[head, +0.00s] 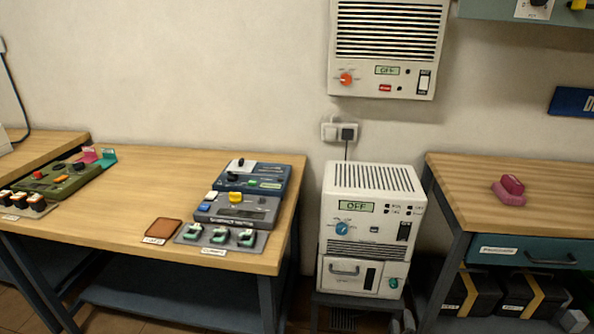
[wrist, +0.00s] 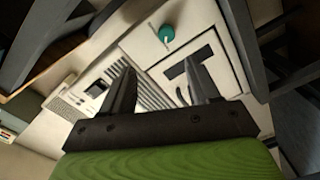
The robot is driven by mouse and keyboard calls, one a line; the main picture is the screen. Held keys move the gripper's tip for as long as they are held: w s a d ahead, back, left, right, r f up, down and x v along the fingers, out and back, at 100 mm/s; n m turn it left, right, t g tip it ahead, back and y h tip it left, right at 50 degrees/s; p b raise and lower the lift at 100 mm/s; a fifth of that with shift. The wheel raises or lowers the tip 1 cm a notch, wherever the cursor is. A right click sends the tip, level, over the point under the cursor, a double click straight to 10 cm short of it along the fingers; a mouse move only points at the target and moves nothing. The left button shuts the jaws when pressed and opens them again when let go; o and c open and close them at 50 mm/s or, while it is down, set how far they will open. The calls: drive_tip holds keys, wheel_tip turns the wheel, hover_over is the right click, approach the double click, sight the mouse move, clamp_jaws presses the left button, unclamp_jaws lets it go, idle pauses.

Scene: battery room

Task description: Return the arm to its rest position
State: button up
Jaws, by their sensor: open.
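My gripper (wrist: 160,92) shows in the wrist view, its two dark fingers apart with nothing between them. Behind the fingers is the front of a white floor-standing unit (wrist: 148,48), seen tilted, with a green knob (wrist: 167,33). The gap between the fingers and the unit cannot be told. In the head view the same white unit (head: 372,228) stands between two benches, its display reading OFF. My arm and gripper do not show in the head view.
A left wooden bench (head: 110,225) holds control boxes (head: 240,206), a brown pad (head: 163,230) and switch panels. A right bench (head: 515,190) holds a pink object (head: 509,189) above a blue drawer (head: 530,252). Black cases (head: 467,292) sit below. A vented unit (head: 388,45) hangs on the wall.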

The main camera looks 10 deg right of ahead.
drive_tip(key=w+d+r+m+g+h, duration=0.15)
drive_tip(key=w+r+m, duration=0.3)
drive_tip(key=r, duration=0.85)
drive_tip(key=w+d+r+m+g+h, duration=0.1)
drive_tip(key=w+r+m+g+h, duration=0.3)
drive_tip(key=r, duration=0.9)
drive_tip(key=a+r+m+y, duration=0.1)
drive_tip(key=a+r+y, duration=0.35)
drive_tip(key=r, duration=0.45)
drive_tip(key=s+a+r+m+g+y, duration=0.1)
drive_tip(key=s+a+r+g+y, duration=0.2)
drive_tip(key=s+a+r, duration=1.05)
drive_tip(key=s+a+g+y+p, duration=0.1)
drive_tip(key=s+a, duration=0.3)
drive_tip(key=s, duration=0.5)
drive_tip(key=s+a+f+n+g+y, duration=0.1)
drive_tip(key=s+a, duration=0.3)
drive_tip(key=s, duration=0.6)
drive_tip(key=s+a+g+y+p, duration=0.15)
drive_tip(key=s+a, duration=0.25)
drive_tip(key=s, duration=0.5)
wheel_tip(320, 180, up, 16)
drive_tip(key=p, duration=1.5)
drive_tip(key=shift+w+t, duration=0.25)
drive_tip(key=shift+t, duration=0.05)
drive_tip(key=shift+r, duration=0.1)
drive_tip(key=shift+c, duration=0.2)
